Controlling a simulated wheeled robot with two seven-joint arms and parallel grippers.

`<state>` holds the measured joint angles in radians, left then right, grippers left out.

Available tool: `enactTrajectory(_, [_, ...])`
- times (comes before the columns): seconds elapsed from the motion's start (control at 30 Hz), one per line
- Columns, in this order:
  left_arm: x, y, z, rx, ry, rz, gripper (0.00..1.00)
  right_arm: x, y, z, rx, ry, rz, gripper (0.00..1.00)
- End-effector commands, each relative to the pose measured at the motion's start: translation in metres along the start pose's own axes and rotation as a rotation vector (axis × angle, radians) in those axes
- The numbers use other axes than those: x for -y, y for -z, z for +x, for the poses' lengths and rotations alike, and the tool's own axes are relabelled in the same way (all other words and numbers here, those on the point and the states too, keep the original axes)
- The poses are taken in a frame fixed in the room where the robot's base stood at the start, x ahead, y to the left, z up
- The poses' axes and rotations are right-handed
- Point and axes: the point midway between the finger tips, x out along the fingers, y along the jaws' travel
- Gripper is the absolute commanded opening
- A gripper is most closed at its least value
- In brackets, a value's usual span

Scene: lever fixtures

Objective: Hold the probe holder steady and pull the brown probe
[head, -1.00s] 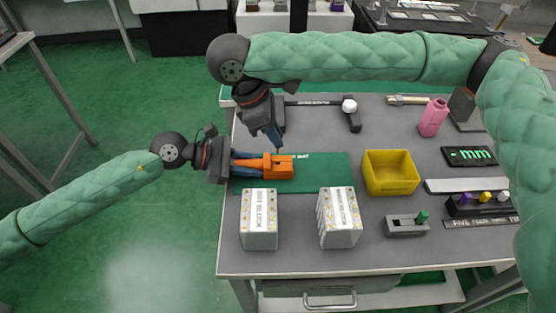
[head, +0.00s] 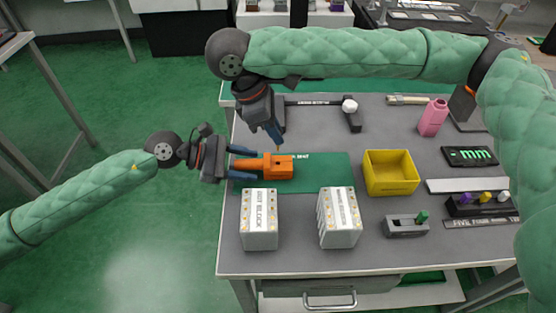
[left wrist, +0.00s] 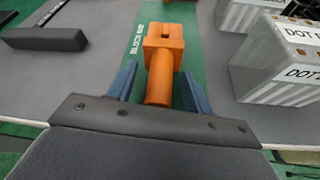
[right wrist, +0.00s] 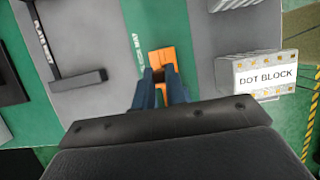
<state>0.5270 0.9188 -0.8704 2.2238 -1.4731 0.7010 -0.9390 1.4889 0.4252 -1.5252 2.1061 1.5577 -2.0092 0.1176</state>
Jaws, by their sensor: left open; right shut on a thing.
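The orange probe holder (head: 279,167) lies on the green mat, with its round handle toward my left gripper. My left gripper (head: 241,164) is open, its blue fingers on either side of the handle. The left wrist view shows the holder's handle (left wrist: 158,88) between the fingers with gaps on both sides. My right gripper (head: 277,140) points down just above the holder's block and is shut on the brown probe (head: 279,149), of which only a small tip shows below the fingers.
Two white dot blocks (head: 259,220) (head: 340,218) stand at the table's front. A yellow bin (head: 390,173) is right of the mat (head: 335,172). A black bar with a white knob (head: 350,105) lies behind. A grey lever fixture (head: 406,226) and a pink bottle (head: 433,118) are on the right.

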Motion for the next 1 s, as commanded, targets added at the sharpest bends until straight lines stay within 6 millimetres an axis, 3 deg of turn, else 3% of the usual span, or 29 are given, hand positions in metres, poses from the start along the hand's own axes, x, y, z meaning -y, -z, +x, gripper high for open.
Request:
enactTrajectory(0.53, [0.000, 0.001, -0.090, -0.002, -0.001, 0.000, 0.51, 0.000, 0.000, 0.000, 0.000, 0.000, 0.000, 0.00])
enactTrajectory(0.73, [0.000, 0.001, -0.105, 0.000, -0.001, 0.000, 0.51, 0.000, 0.000, 0.000, 0.000, 0.000, 0.000, 0.00])
enactTrajectory(1.0, [-0.001, -0.002, -0.109, 0.001, 0.000, 0.001, 0.51, 0.000, -0.001, -0.002, 0.000, 0.000, 0.000, 0.00])
